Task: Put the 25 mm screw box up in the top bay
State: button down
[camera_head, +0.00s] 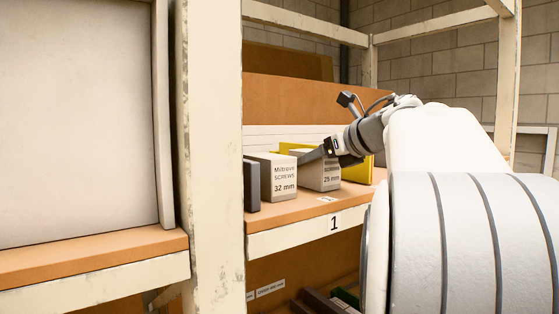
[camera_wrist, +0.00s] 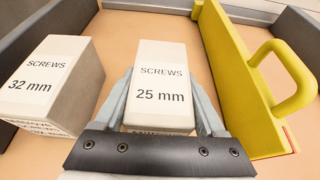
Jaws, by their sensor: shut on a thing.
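The 25 mm screw box (camera_wrist: 161,75) is a pale carton with a white top, marked "SCREWS 25 mm". My gripper (camera_wrist: 160,98) has one finger along each side of it and is shut on it. In the head view the 25 mm box (camera_head: 318,174) appears upright at the shelf board marked 1. I cannot tell whether its base touches the board. My gripper (camera_head: 326,152) reaches it from the right, and the dark gripper body hides part of its top.
A 32 mm screw box (camera_wrist: 45,85) stands close on the left, with a gap. A yellow panel with a loop handle (camera_wrist: 240,85) stands close on the right. The shelf board (camera_head: 290,212) has a "1" label on its front edge. A rack post (camera_head: 212,150) rises at left.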

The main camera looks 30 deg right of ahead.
grip_release()
jog(key=shift+f, duration=0.1)
jog(key=b+v, duration=0.1)
jog(key=v, duration=1.1)
